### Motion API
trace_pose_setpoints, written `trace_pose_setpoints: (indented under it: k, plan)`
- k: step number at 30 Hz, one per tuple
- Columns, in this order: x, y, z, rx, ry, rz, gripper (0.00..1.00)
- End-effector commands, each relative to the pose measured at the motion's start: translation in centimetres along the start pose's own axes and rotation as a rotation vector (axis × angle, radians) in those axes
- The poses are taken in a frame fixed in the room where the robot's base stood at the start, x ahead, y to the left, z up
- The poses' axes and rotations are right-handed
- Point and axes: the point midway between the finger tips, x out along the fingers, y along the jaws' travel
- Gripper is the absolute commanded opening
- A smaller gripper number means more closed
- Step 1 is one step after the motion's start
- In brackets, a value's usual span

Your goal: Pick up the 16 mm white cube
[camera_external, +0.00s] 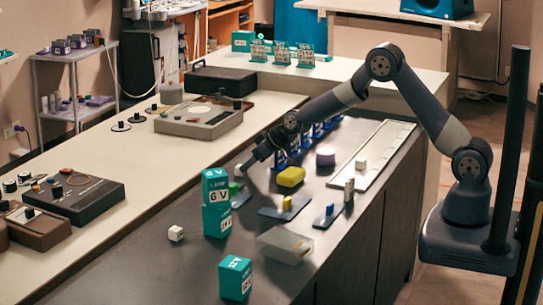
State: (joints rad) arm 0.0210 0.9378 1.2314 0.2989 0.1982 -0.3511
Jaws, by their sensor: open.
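A small white cube (176,233) with dark marks sits on the bench at the left front, clear of other things. Another small whitish block (361,163) sits on the long white strip at the right. I cannot tell their sizes in millimetres. My gripper (239,171) is at the end of my outstretched arm, low over the far-left part of the dark top, behind the stacked teal boxes. It is small in view, open, and I see nothing held in it. A green block (233,188) lies just below it. The white cube is to the front left of my gripper.
Stacked teal boxes (216,204) stand between my gripper and the front. Another teal box (235,278) and a clear container (284,245) are nearer. A yellow block (290,177) and a purple cylinder (325,157) are right of my gripper. Dark devices (73,197) stand left.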

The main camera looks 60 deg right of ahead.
Motion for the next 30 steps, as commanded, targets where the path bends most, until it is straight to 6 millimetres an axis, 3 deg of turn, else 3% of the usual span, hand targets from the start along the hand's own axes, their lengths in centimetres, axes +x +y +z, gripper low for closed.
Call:
trace_pose_setpoints:
  k: [6, 16, 30]
  plan:
    - [2.0, 0.0, -0.1, 0.000, 0.000, 0.001, 0.53]
    - [2.4, 0.0, 0.0, 0.000, 0.001, 0.001, 0.52]
    - [2.4, 0.0, 0.0, 0.000, 0.001, 0.001, 0.13]
